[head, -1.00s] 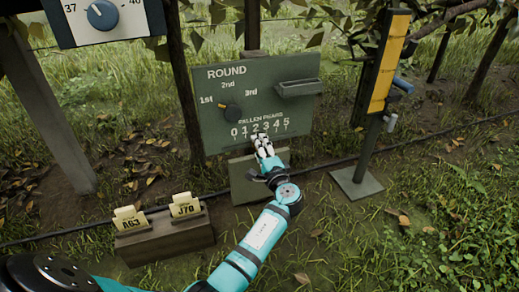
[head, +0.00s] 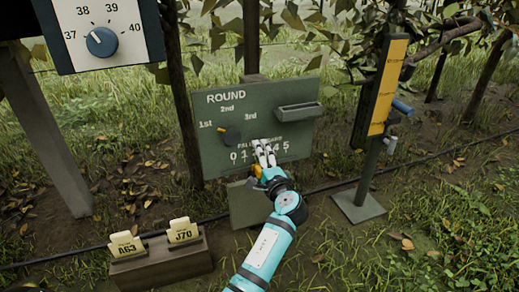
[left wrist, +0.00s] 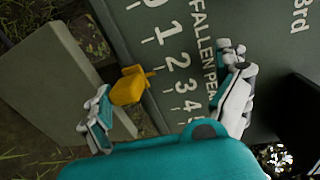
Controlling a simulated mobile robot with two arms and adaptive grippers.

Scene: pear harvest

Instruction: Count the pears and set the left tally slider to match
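The green tally board (head: 225,85) stands ahead, with a "FALLEN PEARS" scale from 0 to 5 along its lower edge. The scale's yellow slider (left wrist: 130,88) shows in the left wrist view, its pointer near the 2; a bit of it shows in the head view (head: 257,169). My left gripper (head: 265,153) is at the scale and covers part of its lettering. In the left wrist view its fingers (left wrist: 168,105) are spread, one on each side of the slider, with gaps visible. My right gripper is out of view. I can make out no pears.
A round selector knob (head: 230,137) and a small tray (head: 298,111) are on the board. A dial panel (head: 130,25) is at upper left. A wooden block (head: 160,263) holds tags A63 and J70. A yellow-faced post (head: 388,85) stands right. Grass lies in front.

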